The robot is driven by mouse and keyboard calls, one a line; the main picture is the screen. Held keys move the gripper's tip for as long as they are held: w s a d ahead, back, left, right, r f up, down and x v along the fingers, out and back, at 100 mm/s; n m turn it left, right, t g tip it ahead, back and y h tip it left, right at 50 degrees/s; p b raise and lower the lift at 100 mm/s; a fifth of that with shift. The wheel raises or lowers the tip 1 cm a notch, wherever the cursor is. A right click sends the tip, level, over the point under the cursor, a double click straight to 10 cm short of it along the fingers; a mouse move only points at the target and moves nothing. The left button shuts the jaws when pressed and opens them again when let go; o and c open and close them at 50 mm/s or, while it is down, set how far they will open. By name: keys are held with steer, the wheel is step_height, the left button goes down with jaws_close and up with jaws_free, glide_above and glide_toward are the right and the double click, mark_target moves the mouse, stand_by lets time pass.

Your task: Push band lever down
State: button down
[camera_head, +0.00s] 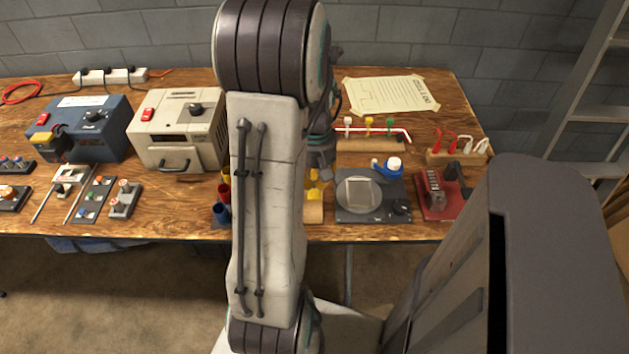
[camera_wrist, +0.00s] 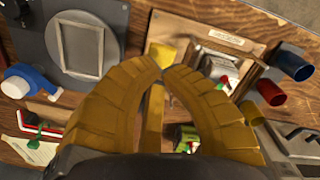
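My gripper (camera_wrist: 166,75) has ribbed yellow fingers with their tips drawn together, and nothing is visibly held between them. It is over the workbench, between a dark plate with a round disc and frame (camera_wrist: 78,45) and a wooden board (camera_wrist: 205,30). A yellow piece (camera_wrist: 161,53) shows just past the fingertips; I cannot tell whether they touch. My arm hides much of this spot in the head view, where a wooden block (camera_head: 313,213) shows beside it. I cannot tell which part is the band lever.
A white box (camera_head: 178,137) and a blue box (camera_head: 97,135) stand left. Red (camera_wrist: 270,92) and blue (camera_wrist: 293,64) cups stand near my gripper.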

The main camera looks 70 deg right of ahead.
mark_target(315, 193)
steer(key=shift+f, duration=0.15)
steer(key=shift+f+b, duration=1.3)
steer(key=shift+f, duration=0.1)
steer(key=shift+f+b, duration=1.45)
steer(key=shift+f, duration=0.25)
stand_by(0.8)
steer(key=shift+r, duration=0.1)
steer(key=shift+r+p, duration=3.9)
steer(key=shift+r, duration=0.8)
